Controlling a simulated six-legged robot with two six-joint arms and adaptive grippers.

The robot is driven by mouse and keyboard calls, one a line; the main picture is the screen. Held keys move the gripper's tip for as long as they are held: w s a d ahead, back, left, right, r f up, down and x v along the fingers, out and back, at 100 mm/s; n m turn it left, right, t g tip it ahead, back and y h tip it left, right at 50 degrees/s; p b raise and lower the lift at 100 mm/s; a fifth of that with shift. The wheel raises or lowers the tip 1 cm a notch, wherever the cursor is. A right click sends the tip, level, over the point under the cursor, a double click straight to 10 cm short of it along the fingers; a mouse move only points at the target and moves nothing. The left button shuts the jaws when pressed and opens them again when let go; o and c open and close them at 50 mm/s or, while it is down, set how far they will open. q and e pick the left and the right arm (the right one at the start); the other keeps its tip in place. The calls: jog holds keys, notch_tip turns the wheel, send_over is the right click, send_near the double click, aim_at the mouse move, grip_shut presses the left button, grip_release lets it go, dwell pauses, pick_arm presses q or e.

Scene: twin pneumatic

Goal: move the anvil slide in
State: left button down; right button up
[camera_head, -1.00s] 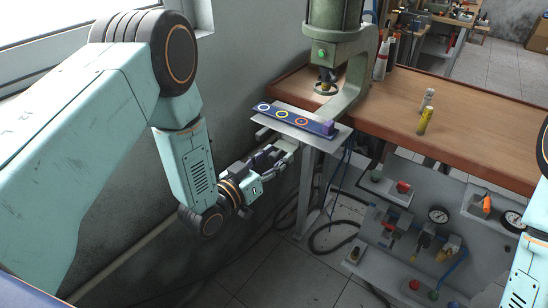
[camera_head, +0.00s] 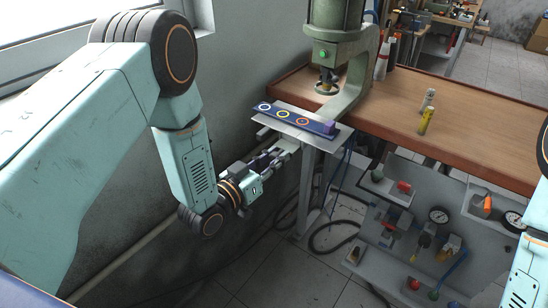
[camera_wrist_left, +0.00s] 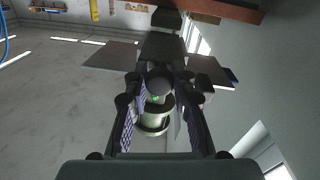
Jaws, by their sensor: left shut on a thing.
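The anvil slide looks like the grey plate (camera_head: 343,132) jutting from the bench's left end below the press (camera_head: 340,40), though I cannot tell its exact outline. A dark blue strip (camera_head: 273,111) with coloured rings and a purple end block lies along it. My left gripper (camera_head: 283,150) is at the plate's near-left side, just below it. In the left wrist view its fingers (camera_wrist_left: 158,95) are shut around a dark rounded knob (camera_wrist_left: 158,78), which seems to belong to the slide. The fingers hide the grip in the head view. My right gripper is out of view.
The wooden bench (camera_head: 460,135) carries a yellow bottle (camera_head: 425,121) and a small pale bottle beside it. A grey panel (camera_head: 400,262) with gauges and valves stands below. Dark hoses hang under the bench. The wall is close on the left.

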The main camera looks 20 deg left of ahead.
pick_arm(q)
jog(key=b+x, duration=0.1)
jog(key=x, duration=0.2)
jog(key=b+x, duration=0.2)
jog(key=x, duration=0.2)
jog(key=b+x, duration=0.2)
jog(key=x, duration=0.2)
jog(key=shift+w+a+f, duration=0.15)
jog(key=shift+w+a, duration=0.05)
jog(key=shift+w, duration=0.1)
jog(key=shift+w+d, duration=0.15)
jog(key=shift+w, duration=0.35)
jog(key=shift+r, duration=0.3)
jog(key=c, duration=1.6)
grip_release()
jog(key=o, duration=0.5)
jog(key=shift+w+d+f, duration=0.1)
jog(key=v, duration=1.2)
